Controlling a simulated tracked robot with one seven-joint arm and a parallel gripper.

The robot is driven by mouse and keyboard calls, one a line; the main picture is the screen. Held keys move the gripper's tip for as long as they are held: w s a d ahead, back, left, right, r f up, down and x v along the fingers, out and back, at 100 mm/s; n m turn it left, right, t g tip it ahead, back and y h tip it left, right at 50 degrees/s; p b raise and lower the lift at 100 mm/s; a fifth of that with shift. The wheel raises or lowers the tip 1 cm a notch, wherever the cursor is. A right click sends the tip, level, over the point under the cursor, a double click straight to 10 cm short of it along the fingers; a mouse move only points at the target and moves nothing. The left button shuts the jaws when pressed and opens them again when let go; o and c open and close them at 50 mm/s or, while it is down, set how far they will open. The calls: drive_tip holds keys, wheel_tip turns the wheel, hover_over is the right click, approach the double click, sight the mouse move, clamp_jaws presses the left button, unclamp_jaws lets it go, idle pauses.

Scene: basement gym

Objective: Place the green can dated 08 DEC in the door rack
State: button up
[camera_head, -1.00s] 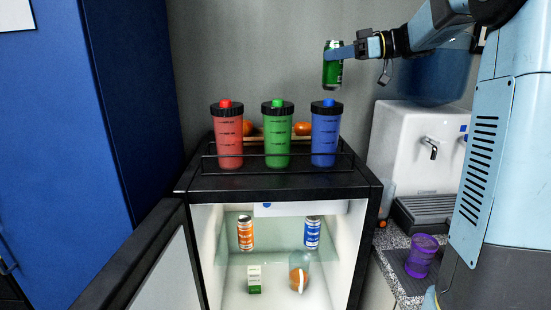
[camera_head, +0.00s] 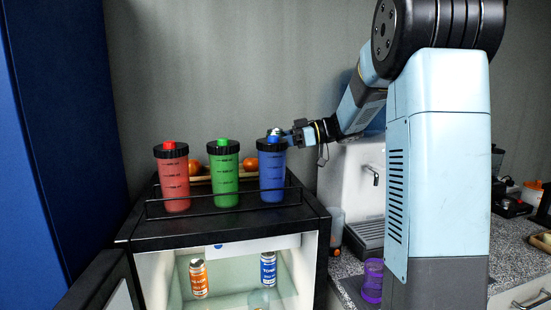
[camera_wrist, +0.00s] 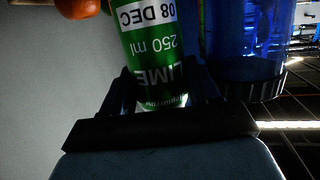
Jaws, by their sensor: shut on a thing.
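My gripper (camera_head: 290,136) is shut on the green can (camera_wrist: 150,45), which shows upside down in the wrist view with "LIME", "250 ml" and a label reading 08 DEC. In the head view the can is mostly hidden behind the blue shaker (camera_head: 272,172); only its silver top (camera_head: 273,132) shows above the lid. The can is above or behind the fridge top; I cannot tell if it touches anything. The mini fridge (camera_head: 215,232) stands open, its door (camera_head: 105,285) swung to the left. The door rack is not visible.
Red (camera_head: 173,180) and green (camera_head: 225,178) shakers stand beside the blue one, inside a low rail on the fridge. Oranges sit on a tray behind. An orange can (camera_head: 198,278) and a blue can (camera_head: 268,271) are inside. A purple cup (camera_head: 372,280) stands right.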

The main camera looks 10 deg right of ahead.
drive_tip(key=shift+f, duration=2.35)
drive_tip(key=o, duration=0.9)
drive_tip(key=shift+f, duration=0.1)
drive_tip(key=shift+o, duration=1)
